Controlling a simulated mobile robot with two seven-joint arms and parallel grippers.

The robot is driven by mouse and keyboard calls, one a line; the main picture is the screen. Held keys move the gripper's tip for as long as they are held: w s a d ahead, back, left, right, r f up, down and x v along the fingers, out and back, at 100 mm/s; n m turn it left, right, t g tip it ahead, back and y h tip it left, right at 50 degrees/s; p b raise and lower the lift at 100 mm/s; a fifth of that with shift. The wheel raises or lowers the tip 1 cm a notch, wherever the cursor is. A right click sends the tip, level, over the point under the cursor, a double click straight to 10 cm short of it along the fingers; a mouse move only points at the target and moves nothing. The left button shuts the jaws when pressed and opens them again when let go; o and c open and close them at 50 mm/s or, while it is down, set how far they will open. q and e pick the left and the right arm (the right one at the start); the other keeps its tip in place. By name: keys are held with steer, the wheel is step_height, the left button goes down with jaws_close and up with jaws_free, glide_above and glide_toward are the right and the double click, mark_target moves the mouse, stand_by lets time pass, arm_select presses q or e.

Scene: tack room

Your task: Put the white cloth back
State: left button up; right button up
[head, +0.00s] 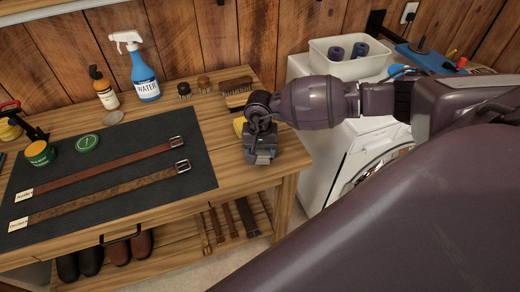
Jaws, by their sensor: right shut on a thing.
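My right gripper (262,154) points down over the right end of the wooden workbench (225,170). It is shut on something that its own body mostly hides. I cannot make out a white cloth for certain anywhere. A small yellow thing (239,126) shows just left of the gripper, partly covered by it. My left gripper is not in view.
Right is a white washing machine (335,165) with a white bin (350,65).

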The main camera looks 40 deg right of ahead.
steer(key=shift+f, duration=0.15)
steer(key=o, duration=1)
steer(key=shift+c, duration=0.2)
